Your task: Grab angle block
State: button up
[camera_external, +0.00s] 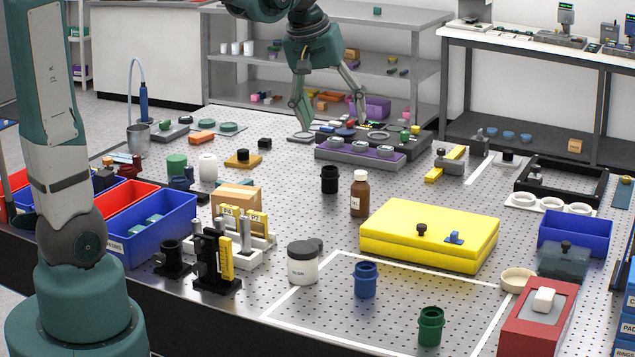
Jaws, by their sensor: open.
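My gripper (332,122) is open, its two fingers spread wide and pointing down over the far middle of the perforated table. Nothing shows held between the fingers. I cannot tell for sure which thing is the angle block. Small grey and dark blocks lie in and around the tray, too small to make out.
A purple-and-grey fixture (362,154) with round knobs lies in front of the tray. A brown bottle (360,193), a black cup (329,179) and a yellow case (430,235) stand nearer. Blue and red bins (152,232) are at left. The white-outlined front area is partly clear.

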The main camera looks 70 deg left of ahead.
jog(key=a+f+n+g, duration=0.1)
jog(key=a+f+n, duration=0.35)
jog(key=a, duration=0.95)
jog(key=a+f+n+g, duration=0.1)
jog(key=a+f+n, duration=0.3)
jog(key=a, duration=1)
jog(key=s+a+f+n, duration=0.1)
jog(key=s+a+f, duration=0.3)
jog(key=a, duration=0.3)
jog(key=s+a+f+n+g+h, duration=0.1)
jog(key=s+a+f+n, duration=0.1)
jog(key=s+a+f, duration=0.2)
jog(key=s+a+f+n, duration=0.2)
jog(key=s+a+f, duration=0.2)
jog(key=a+f, duration=0.5)
jog(key=shift+a+g+h, duration=0.3)
jog(key=shift+a+h, duration=0.1)
jog(key=shift+a, duration=0.85)
jog(key=shift+n, duration=0.25)
jog(key=shift+f, duration=1.3)
jog(key=shift+w+a+f+p, duration=0.1)
jog(key=shift+w+f+p, duration=0.1)
jog(key=shift+f, duration=1.1)
jog(key=shift+w+a+f+p, duration=0.1)
jog(key=shift+f+p, duration=0.05)
jog(key=shift+f, duration=1.15)
